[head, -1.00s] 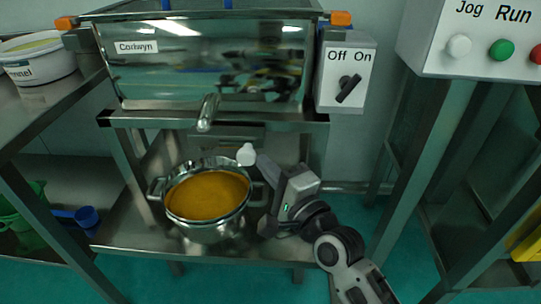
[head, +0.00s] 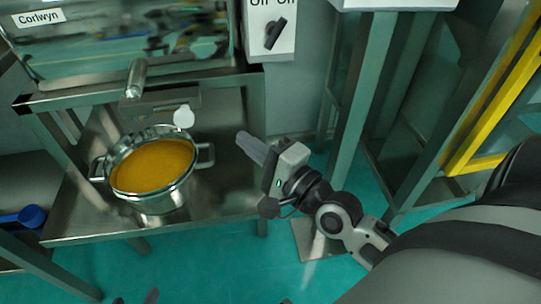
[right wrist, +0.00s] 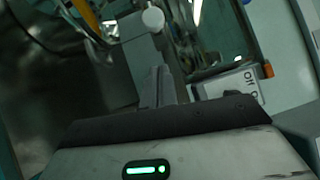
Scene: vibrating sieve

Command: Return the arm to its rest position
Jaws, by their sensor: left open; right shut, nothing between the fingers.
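My right gripper (head: 243,140) is in the head view, right of the pot, with its fingers together and nothing between them. Its closed fingers also show in the right wrist view (right wrist: 161,86). My right arm reaches up to it from the lower right. Only the dark fingertips of my left gripper (head: 135,298) show at the bottom edge of the head view, apart from each other; the rest is out of frame.
A steel pot (head: 158,200) of orange-yellow material stands on the lower shelf (head: 225,190). Above it are a white round knob (head: 183,117) and a spout (head: 136,78). The sieve's switch box (head: 270,35) is above. A steel leg (head: 352,110) and yellow frame (head: 475,165) stand right.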

